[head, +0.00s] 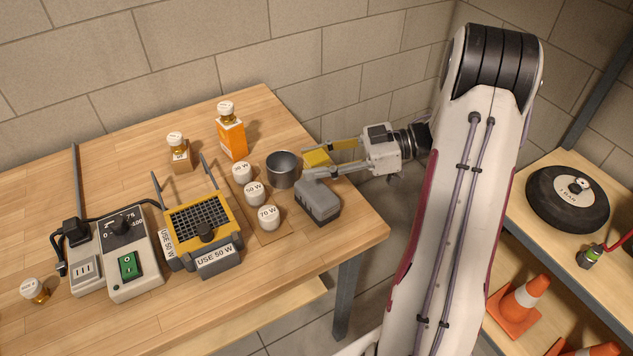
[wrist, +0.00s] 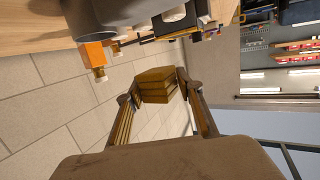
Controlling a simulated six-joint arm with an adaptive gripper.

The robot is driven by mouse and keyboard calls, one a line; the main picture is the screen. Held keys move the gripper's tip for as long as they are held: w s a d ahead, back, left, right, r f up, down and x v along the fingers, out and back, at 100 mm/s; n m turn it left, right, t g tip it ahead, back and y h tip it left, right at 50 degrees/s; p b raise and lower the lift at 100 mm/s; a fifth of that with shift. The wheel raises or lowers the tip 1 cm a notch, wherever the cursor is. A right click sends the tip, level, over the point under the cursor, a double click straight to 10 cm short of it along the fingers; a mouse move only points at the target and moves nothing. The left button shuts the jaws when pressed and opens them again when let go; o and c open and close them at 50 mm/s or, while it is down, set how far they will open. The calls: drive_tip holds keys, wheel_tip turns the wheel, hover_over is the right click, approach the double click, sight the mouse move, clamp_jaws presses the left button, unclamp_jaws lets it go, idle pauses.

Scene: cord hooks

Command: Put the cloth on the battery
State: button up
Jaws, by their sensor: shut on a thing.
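The cloth (head: 317,157) is a small folded yellow pad. My gripper (head: 308,164) is shut on it, with one finger on either side. In the wrist view the cloth (wrist: 156,84) sits between the fingertips (wrist: 157,90) and looks like a stack of folds. The battery (head: 318,202) is a grey block with a raised top, standing near the right edge of the wooden table. In the head view the cloth shows just above the battery's top, apart from it, and the near finger partly overlaps the battery's top. The exact height of the cloth is unclear.
A dark metal cup (head: 282,170) stands close left of the battery. Several white-capped jars, including the 70 W one (head: 269,217), stand nearby. A yellow-framed heater (head: 201,225) and a switch box (head: 128,255) are further left. The table's (head: 345,235) right edge is close.

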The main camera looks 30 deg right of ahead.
sight(317, 190)
drive_tip(key=shift+f, duration=1.35)
drive_tip(key=shift+f, duration=1.85)
drive_tip(key=shift+f, duration=0.1)
drive_tip(key=o, duration=1.1)
drive_tip(key=v, duration=1.2)
drive_tip(key=shift+s, duration=0.1)
